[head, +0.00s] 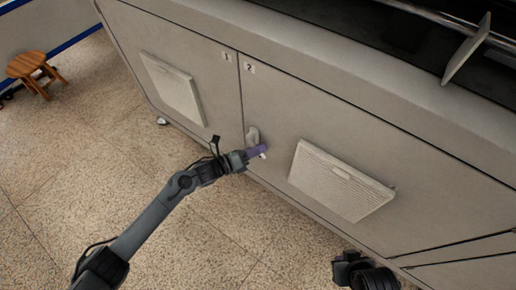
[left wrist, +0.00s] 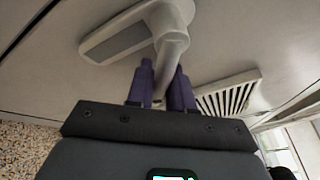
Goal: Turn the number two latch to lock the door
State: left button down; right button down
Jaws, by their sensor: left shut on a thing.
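The number two latch (head: 253,134) is a light grey handle on the door (head: 290,115) marked 2, close to the seam with the door marked 1. My left gripper (head: 263,151) is at the latch's lower end, with its purple fingers partly hiding it. In the left wrist view, the latch (left wrist: 172,45) has a rounded knob, a flat grey base plate and a curved lever. The lever's end lies between the two purple fingers of my left gripper (left wrist: 161,88), which is shut on it. My right gripper's fingers do not show.
A louvred vent panel (head: 338,182) sticks out of the door right of the latch; another (head: 173,88) is on door 1. A dark part of my own body shows at the bottom right. A wooden stool (head: 36,70) stands far left. The speckled floor before the doors is clear.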

pick_arm(q)
jog(key=shift+a+f, duration=0.1)
dwell(0.5)
jog(key=c, duration=1.1)
grip_release()
jog(key=shift+s+a, duration=0.1)
jog(key=shift+a, duration=0.1)
jog(key=p+v, duration=0.4)
jog(key=v, duration=0.6)
jog(key=shift+p, duration=0.4)
jog(key=shift+s+a, duration=0.1)
jog(key=shift+s, duration=0.05)
